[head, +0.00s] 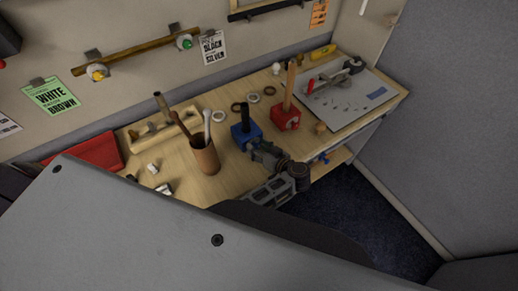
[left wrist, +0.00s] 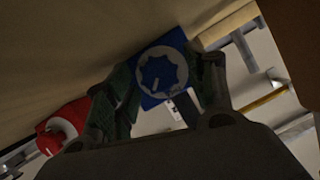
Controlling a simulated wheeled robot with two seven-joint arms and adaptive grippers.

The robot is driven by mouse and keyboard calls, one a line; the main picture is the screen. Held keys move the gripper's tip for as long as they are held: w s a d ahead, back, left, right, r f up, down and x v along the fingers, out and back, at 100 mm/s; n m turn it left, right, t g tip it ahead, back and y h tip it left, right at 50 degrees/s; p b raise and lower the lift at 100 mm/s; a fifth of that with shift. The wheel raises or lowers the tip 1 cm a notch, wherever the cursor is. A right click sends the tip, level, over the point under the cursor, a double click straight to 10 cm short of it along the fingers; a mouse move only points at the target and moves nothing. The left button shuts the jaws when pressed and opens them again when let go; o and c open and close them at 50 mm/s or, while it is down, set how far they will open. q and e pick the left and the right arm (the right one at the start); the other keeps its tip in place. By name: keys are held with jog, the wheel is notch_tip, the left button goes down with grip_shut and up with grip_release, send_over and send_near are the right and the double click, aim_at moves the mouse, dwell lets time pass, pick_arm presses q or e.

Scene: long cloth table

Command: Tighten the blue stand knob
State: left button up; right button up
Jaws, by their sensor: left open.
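The blue stand (head: 241,138) is a blue block on the wooden table, with a dark upright rod rising from it. In the left wrist view its round, lobed blue knob (left wrist: 160,73) faces the camera, with a pale mark on it. My left gripper (head: 262,150) is at the near side of the stand. In the left wrist view the open fingers of the left gripper (left wrist: 168,90) stand on either side of the knob. I cannot tell whether they touch it. In the head view the gripper hides the knob. My right gripper is not in view.
A red stand (head: 286,119) with a wooden rod is just right of the blue one; it also shows in the left wrist view (left wrist: 62,128). A brown cup (head: 206,158) with tools stands to the left. Several rings and a grey board (head: 378,97) lie farther back.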

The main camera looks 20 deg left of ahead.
pick_arm(q)
notch_tip(320, 180, up, 10)
dwell(0.7)
jog(key=shift+f, duration=0.1)
